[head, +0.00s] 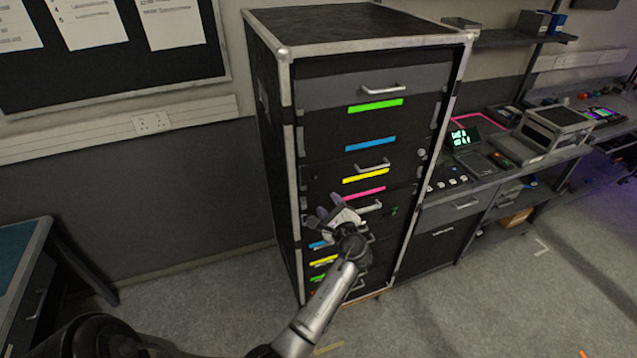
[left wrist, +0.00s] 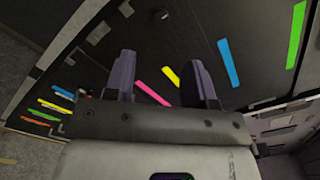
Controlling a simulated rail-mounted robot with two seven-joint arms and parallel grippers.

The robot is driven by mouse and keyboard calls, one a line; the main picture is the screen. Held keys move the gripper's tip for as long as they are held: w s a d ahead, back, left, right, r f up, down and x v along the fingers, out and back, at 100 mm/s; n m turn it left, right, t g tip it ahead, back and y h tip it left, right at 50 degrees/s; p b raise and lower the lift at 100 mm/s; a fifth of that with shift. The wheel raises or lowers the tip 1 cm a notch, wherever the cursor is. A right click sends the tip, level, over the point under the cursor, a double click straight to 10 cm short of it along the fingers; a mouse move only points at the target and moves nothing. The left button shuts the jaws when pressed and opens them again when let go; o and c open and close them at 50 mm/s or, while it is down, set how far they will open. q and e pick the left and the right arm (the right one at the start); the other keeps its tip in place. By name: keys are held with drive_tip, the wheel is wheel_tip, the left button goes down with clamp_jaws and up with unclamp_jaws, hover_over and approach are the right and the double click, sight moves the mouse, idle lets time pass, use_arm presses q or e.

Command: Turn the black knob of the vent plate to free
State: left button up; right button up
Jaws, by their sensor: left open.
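My left gripper (head: 329,205) is open and empty in front of the tall black rack (head: 262,133), near the pink strip (head: 364,193). Its two purple-grey fingers (left wrist: 160,58) also show in the left wrist view, apart, with the pink and yellow strips between and behind them. A small round knob-like part (left wrist: 165,17) shows on the dark panel at the top of that view, beyond the fingertips and apart from them. I cannot tell for sure that it is the vent plate's black knob, nor read its setting. My right gripper is not in view.
The rack front has protruding metal handles (head: 382,89) and several coloured strips. A workbench with devices (head: 556,127) stands to the right. A teal-topped table (head: 22,258) stands at the left. Open floor lies between the table and the rack.

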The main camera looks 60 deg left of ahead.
sight(316, 180)
use_arm(q)
drive_tip(key=x, duration=0.8)
drive_tip(key=shift+w+a+r+p, duration=0.1)
drive_tip(key=shift+a+p, duration=0.2)
drive_tip(key=shift+p, duration=0.05)
drive_tip(key=shift+x, duration=0.85)
drive_tip(key=c, duration=0.9)
drive_tip(key=shift+f+n+b, duration=0.25)
drive_tip(key=shift+n+b, duration=0.35)
drive_tip(key=shift+b, duration=0.15)
drive_tip(key=n+b, duration=1.3)
drive_tip(key=b, duration=0.1)
drive_tip(key=shift+b, duration=0.3)
drive_tip(key=n+b, duration=0.3)
drive_tip(key=shift+r, duration=0.15)
drive_tip(key=shift+n+b, duration=0.3)
drive_tip(key=shift+n, duration=0.1)
drive_tip(key=shift+r, duration=0.1)
